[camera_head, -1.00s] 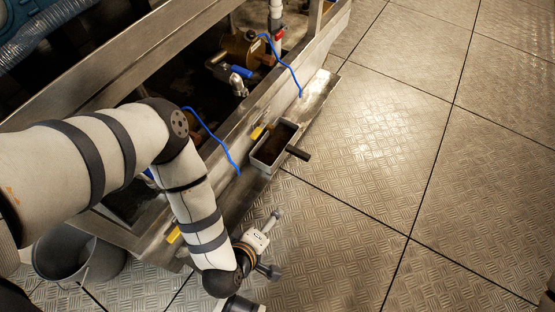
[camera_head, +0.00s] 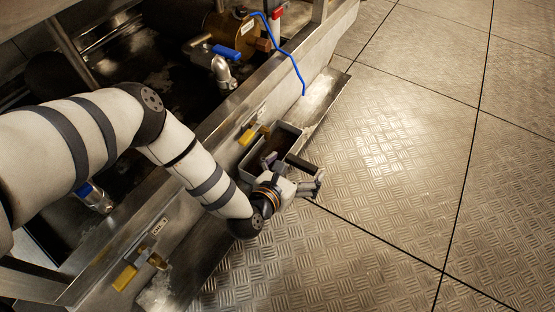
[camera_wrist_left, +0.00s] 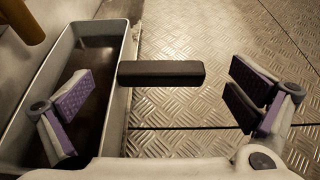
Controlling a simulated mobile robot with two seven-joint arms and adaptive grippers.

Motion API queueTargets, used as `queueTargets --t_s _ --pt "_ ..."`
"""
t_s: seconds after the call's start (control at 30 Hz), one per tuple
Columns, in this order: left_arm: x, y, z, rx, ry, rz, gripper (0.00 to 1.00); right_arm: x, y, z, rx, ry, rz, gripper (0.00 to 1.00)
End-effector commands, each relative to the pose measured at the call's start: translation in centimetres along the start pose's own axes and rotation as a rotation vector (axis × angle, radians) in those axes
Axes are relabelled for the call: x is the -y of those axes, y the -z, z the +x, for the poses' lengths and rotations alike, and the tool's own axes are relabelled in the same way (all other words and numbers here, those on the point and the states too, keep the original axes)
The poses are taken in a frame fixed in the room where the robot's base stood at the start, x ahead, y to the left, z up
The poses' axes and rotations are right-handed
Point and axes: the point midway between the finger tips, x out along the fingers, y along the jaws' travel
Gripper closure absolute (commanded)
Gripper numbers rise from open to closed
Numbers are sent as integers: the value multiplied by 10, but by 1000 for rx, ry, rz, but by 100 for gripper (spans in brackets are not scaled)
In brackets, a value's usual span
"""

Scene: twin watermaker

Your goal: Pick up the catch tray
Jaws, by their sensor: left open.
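The catch tray (camera_head: 287,133) is a narrow grey metal box with dark contents and a black bar handle (camera_head: 301,163) sticking out on its floor side. It sits on the ledge below the steel frame. In the left wrist view the tray (camera_wrist_left: 125,98) fills the left side and its handle (camera_wrist_left: 162,73) points right. My left gripper (camera_head: 293,174) is at the tray, open. In the wrist view one finger of the open gripper (camera_wrist_left: 165,105) is over the tray's inside and the other is right of the handle's end, with the handle between them, untouched. My right gripper is out of view.
A steel frame (camera_head: 215,130) with pipes and valves runs along the left. A yellow-handled valve (camera_head: 247,137) is just beside the tray, and another (camera_head: 125,277) is nearer. A blue line (camera_head: 290,58) hangs over the frame edge. The tread-plate floor (camera_head: 400,150) on the right is clear.

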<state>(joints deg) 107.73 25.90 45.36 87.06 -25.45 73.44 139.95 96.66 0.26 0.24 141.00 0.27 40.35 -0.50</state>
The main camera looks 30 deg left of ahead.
Motion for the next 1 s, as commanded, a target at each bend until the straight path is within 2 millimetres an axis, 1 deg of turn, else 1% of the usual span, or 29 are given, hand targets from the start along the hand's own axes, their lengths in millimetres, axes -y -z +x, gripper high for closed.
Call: queueTargets --t_s 0.03,0.13,0.23,0.4,0.47,0.5,0.57,0.6,0.67,0.7,0.73,0.77,1.0 --pt "0 1 12 3 0 1 0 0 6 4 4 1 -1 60" --pt "0 1 26 -1 0 1 0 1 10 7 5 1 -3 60" --pt "0 -1 31 0 0 1 0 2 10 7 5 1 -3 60" --pt "0 -1 30 -1 0 1 0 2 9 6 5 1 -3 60" --pt "0 -1 30 -1 0 1 14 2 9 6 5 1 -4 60" --pt "0 -1 30 -1 0 1 23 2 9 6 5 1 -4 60" --pt "0 -1 30 -2 0 1 36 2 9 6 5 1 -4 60" --pt "0 -1 30 -2 0 1 45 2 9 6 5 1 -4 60" --pt "0 -1 30 -2 0 1 59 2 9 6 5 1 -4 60" --pt "0 -1 30 -2 0 2 68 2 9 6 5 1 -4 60" --pt "0 -2 30 1 -1 2 69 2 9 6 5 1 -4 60" --pt "0 -2 30 1 -1 2 76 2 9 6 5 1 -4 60" --pt "0 -4 29 0 -1 2 76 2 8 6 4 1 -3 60"
